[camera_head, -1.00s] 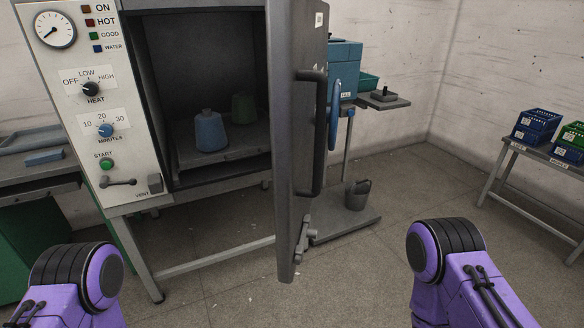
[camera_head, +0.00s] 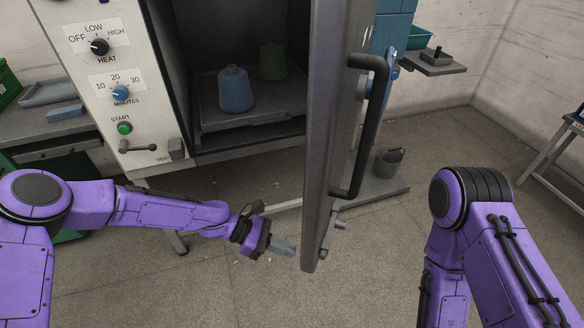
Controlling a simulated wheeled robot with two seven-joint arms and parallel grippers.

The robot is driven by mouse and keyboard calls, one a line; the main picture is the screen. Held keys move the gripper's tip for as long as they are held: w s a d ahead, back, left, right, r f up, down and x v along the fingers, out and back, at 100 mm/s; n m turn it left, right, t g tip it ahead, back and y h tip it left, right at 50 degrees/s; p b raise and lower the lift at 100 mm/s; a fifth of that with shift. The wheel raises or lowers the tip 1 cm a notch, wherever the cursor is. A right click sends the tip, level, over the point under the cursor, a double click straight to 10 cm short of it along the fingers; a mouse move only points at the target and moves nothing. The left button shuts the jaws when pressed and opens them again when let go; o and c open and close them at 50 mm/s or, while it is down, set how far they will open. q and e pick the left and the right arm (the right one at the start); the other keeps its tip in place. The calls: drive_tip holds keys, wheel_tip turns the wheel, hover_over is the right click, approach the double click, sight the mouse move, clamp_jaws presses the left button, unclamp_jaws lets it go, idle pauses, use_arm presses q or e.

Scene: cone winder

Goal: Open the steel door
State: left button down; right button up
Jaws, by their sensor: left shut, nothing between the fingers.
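The steel door (camera_head: 333,130) of the cabinet stands swung out toward me, seen nearly edge-on. Its black bar handle (camera_head: 374,125) is on the right face. A latch piece (camera_head: 335,225) shows low on that same side. The open cabinet (camera_head: 205,60) shows a blue cone (camera_head: 236,90) and a green cone (camera_head: 272,62) on its shelf. My left gripper (camera_head: 284,247) is shut and empty, just left of the door's lower end; I cannot tell whether it touches. My right arm is at the right, and its gripper is out of view.
A control panel (camera_head: 105,85) with knobs is left of the opening. A bench with a grey tray (camera_head: 50,92) stands at far left. Behind the door are a bucket (camera_head: 388,162) and a small side shelf (camera_head: 432,66). The floor in front is clear.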

use_arm(q)
drive_tip(key=w+a+r+m+g+h+p, duration=0.1)
drive_tip(key=w+a+r+h, duration=0.2)
drive_tip(key=r, duration=0.5)
drive_tip(key=w+a+r+m+g, duration=0.15)
drive_tip(key=a+r, duration=0.25)
drive_tip(key=r, duration=0.5)
drive_tip(key=w+a+r+g+h+p, duration=0.1)
drive_tip(key=w+a+r+h, duration=0.2)
drive_tip(key=r, duration=0.5)
drive_tip(key=s+d+y+p, duration=0.1)
drive_tip(key=s+d+p, duration=0.3)
drive_tip(key=d, duration=0.8)
drive_tip(key=shift+d+m, duration=0.1)
drive_tip(key=shift+m, duration=0.15)
